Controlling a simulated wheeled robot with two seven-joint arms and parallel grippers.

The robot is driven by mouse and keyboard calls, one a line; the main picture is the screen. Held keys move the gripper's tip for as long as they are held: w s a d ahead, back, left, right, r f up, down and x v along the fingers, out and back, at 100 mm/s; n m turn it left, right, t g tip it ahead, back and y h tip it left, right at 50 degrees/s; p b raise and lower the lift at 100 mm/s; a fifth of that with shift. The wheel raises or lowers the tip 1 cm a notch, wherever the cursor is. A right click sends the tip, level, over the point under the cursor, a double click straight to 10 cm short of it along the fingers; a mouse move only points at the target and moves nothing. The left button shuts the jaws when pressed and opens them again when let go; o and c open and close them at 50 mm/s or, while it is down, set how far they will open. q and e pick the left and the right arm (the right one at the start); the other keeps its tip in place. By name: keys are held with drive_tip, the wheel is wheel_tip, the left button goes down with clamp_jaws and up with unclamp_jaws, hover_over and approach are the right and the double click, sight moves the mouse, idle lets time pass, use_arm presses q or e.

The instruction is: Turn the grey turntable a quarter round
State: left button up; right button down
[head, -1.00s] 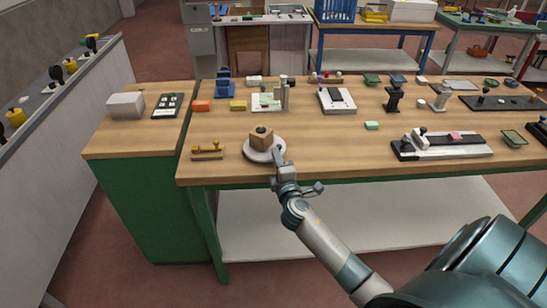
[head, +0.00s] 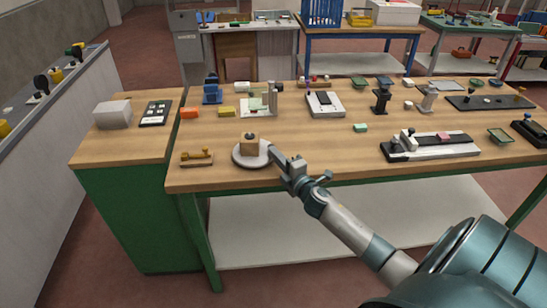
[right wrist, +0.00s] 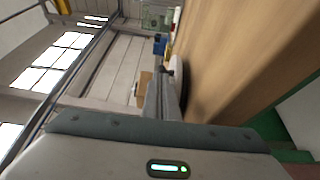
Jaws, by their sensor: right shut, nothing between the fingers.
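The round grey turntable (head: 240,160) lies near the front edge of the wooden bench. A tan wooden block (head: 249,147) with a dark knob on top sits on it, one face towards me. My right gripper (head: 274,154) is shut and empty, with its fingertips at the turntable's right rim. I cannot tell whether they touch it. In the right wrist view, the shut fingers (right wrist: 162,95) point forward beside the turntable's edge (right wrist: 177,72), and the block (right wrist: 145,88) is partly hidden behind them. My left gripper is not in view.
A wooden piece with yellow knobs (head: 197,158) lies left of the turntable. A fixture with a pink piece (head: 430,146) stands to the right. A grey-white stand (head: 259,103) and blue holder (head: 212,91) are behind. The bench top (head: 320,145) right of the turntable is clear.

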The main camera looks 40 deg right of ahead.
drive_tip(key=shift+w+d, duration=0.3)
drive_tip(key=shift+d, duration=0.4)
idle(0.6)
